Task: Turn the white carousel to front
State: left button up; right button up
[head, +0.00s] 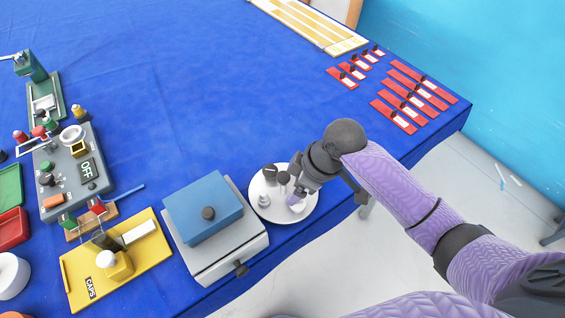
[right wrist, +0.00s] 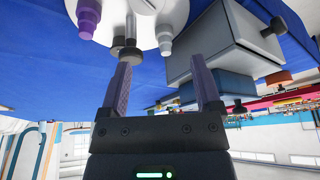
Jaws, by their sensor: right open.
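The white carousel (head: 278,215) is a round disc on the blue table, right of the grey box. It carries a few small pieces: a dark grey one (head: 270,173), a grey-knobbed post (head: 284,178) and a white one (head: 264,200). My right gripper (head: 293,193) reaches over its right side and hides part of it. In the right wrist view the carousel (right wrist: 150,8) shows at the top, with a purple piece (right wrist: 88,20) and the post (right wrist: 127,48). My right gripper's fingers (right wrist: 160,68) are apart, with nothing between them; the post is near the left finger.
A grey box with a blue lid (head: 203,205) stands close left of the carousel. A yellow tray (head: 125,262) and a grey control panel (head: 75,165) lie farther left. Red strips (head: 410,100) lie at the back right. The table's front edge is close to the carousel.

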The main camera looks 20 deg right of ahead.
aim_at(285, 176)
jog(key=w+d+r+n, duration=0.2)
jog(key=w+d+r, duration=0.1)
jog(key=w+r, duration=0.15)
jog(key=x, duration=0.3)
jog(key=b+x, duration=0.1)
jog(key=x, duration=0.2)
jog(key=s+a+b+x, duration=0.1)
jog(key=x, duration=0.2)
jog(key=shift+r, duration=0.1)
jog(key=shift+c, duration=0.5)
jog(key=shift+w, duration=0.1)
jog(key=c, duration=0.9)
grip_shut()
pick_arm(q)
notch_tip(285, 176, down, 2)
jog(key=shift+s+a+f, duration=0.1)
jog(key=shift+a, duration=0.05)
jog(key=shift+a, duration=0.2)
jog(key=shift+a, duration=0.25)
jog(key=shift+d, duration=0.4)
